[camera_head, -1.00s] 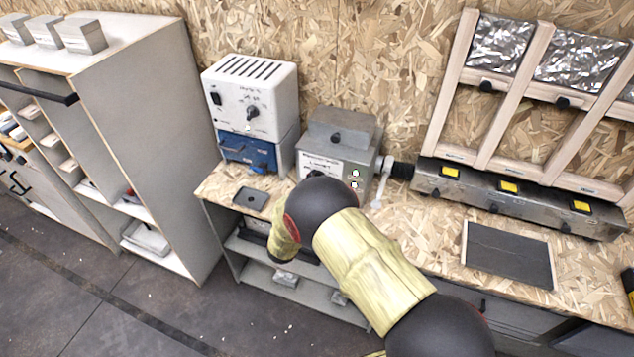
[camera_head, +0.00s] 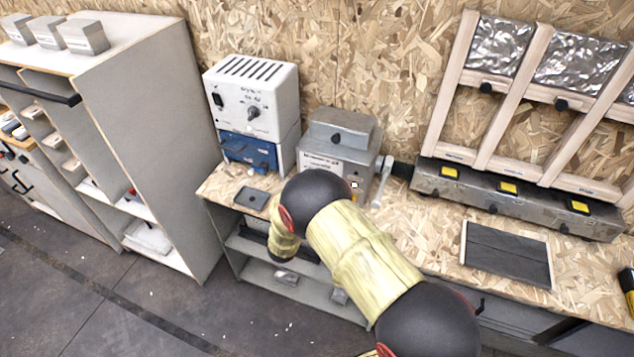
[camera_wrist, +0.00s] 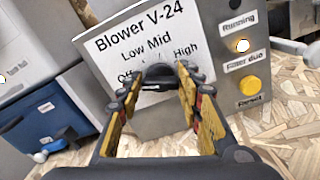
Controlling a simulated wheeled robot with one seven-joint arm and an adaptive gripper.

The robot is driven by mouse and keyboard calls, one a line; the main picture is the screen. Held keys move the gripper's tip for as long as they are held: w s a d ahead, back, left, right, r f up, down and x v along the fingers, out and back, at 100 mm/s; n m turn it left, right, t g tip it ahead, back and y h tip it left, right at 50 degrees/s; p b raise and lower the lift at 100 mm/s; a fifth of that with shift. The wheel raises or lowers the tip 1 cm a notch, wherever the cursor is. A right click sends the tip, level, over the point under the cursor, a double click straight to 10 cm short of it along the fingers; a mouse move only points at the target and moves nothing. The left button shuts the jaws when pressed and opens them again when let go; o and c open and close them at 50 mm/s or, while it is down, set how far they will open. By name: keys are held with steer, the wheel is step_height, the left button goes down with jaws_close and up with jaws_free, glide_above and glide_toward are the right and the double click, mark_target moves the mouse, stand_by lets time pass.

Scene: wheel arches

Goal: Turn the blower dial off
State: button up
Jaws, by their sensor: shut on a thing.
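The blower unit (camera_head: 318,162) is a grey metal box on the bench, in the middle of the head view. In the wrist view its white label (camera_wrist: 120,45) reads "Blower V-24" with Off, Low, Mid and High. The dark blower dial (camera_wrist: 160,72) sits at the lower part of this label, between my fingertips. My gripper (camera_wrist: 161,92) is shut on the dial, with one yellow-padded finger on each side. The dial's pointer is not clear, so its setting cannot be told. In the head view my arm hides the gripper and dial.
Right of the label are a lit lamp (camera_wrist: 242,46) between "Running" and "Filter due" and a yellow reset button (camera_wrist: 250,86). A white-and-blue unit (camera_head: 252,95) stands left of the blower. A lever (camera_head: 383,180) sticks out at its right. A small dark tray (camera_head: 251,198) lies in front.

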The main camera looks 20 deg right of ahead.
steer(key=shift+f, duration=0.1)
steer(key=o, duration=1.2)
steer(key=v, duration=1.2)
